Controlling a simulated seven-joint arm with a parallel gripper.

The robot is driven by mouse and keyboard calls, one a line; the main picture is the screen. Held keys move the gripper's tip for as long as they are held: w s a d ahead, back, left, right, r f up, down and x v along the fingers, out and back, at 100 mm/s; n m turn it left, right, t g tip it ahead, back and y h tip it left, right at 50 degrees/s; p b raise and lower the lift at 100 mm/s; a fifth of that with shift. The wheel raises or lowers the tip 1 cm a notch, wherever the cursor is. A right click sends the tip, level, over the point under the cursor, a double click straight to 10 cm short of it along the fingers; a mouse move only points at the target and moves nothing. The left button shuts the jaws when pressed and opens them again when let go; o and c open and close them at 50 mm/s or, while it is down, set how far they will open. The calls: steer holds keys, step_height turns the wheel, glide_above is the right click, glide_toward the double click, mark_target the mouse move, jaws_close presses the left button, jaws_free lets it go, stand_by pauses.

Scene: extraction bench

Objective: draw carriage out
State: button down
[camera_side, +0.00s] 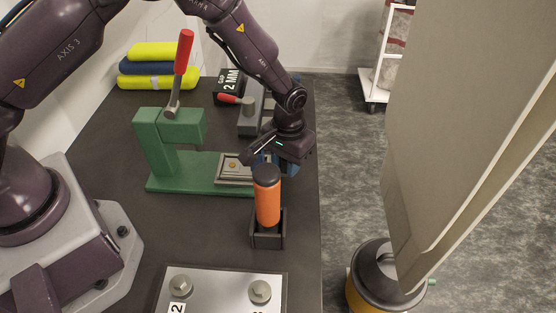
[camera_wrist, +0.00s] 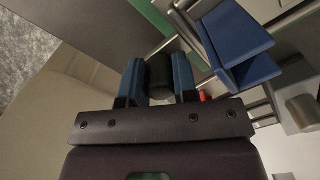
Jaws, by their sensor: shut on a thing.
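The green press (camera_side: 165,150) stands on the dark bench with its red-tipped lever raised. The carriage (camera_side: 232,170), a light metal plate with a small brass-coloured spot, lies at the right end of the press's base. My gripper (camera_side: 264,160) is at the carriage's right end, partly hidden behind the orange bottle's black cap. In the wrist view my gripper's blue fingers (camera_wrist: 158,82) are shut on a black round handle (camera_wrist: 159,70) between them. Green and metal surfaces lie beyond it. The handle's join to the carriage is not clear.
The orange bottle (camera_side: 267,202) stands in a black holder close in front of my gripper. A metal plate with knobs (camera_side: 220,290) lies at the front. A grey fixture with a red handle (camera_side: 250,112) is behind. Blue blocks (camera_wrist: 238,45) sit beside my fingers. The bench edge is right.

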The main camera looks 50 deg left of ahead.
steer(key=shift+w+d+r, duration=0.1)
steer(key=shift+w+d, duration=0.15)
steer(key=shift+d, duration=0.05)
steer(key=c, duration=1.2)
jaws_free()
steer(key=shift+o, duration=0.2)
steer(key=shift+a, duration=0.1)
steer(key=shift+r, duration=0.1)
step_height(320, 180, up, 13)
steer(key=shift+s, duration=0.1)
